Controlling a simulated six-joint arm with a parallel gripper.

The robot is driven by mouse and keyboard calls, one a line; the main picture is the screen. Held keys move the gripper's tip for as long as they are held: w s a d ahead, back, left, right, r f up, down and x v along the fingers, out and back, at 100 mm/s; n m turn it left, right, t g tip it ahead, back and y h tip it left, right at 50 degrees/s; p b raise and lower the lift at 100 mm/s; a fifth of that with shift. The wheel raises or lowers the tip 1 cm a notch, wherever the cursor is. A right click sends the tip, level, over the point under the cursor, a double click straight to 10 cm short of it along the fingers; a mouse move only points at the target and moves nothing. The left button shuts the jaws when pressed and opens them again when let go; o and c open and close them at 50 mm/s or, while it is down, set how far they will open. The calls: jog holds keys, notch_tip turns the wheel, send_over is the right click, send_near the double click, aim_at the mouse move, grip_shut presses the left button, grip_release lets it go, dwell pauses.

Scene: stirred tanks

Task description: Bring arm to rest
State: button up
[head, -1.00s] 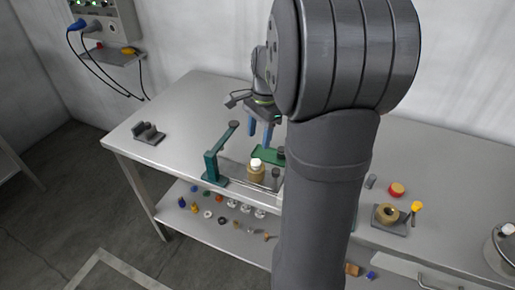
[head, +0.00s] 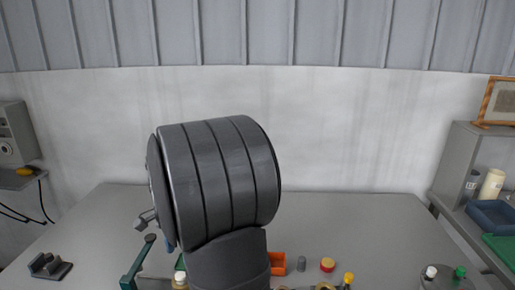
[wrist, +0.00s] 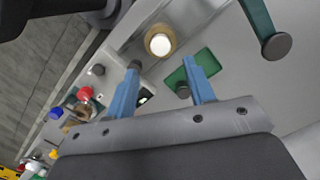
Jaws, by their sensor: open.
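My gripper (wrist: 162,72) shows in the wrist view as two blue fingers, spread apart with nothing between them. It hangs over the bench beside a white-capped jar (wrist: 160,40) and a green pad (wrist: 207,66) with a dark knob (wrist: 183,90). In the head view my large grey arm joint hides most of the gripper; only a sliver of blue shows left of the arm. The same white-capped jar (head: 180,280) is partly cut off at the bottom edge there.
A dark green lever stand (head: 136,266) stands close to my arm, and its lever (wrist: 258,22) reaches near the fingers. A grey block (head: 48,266) sits far left. An orange bin (head: 277,262) and red-topped piece (head: 327,265) lie right. The bench's back right is clear.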

jog(key=f, duration=0.7)
jog(key=shift+s+a+f, duration=0.2)
jog(key=shift+s+f, duration=0.2)
jog(key=shift+r, duration=2)
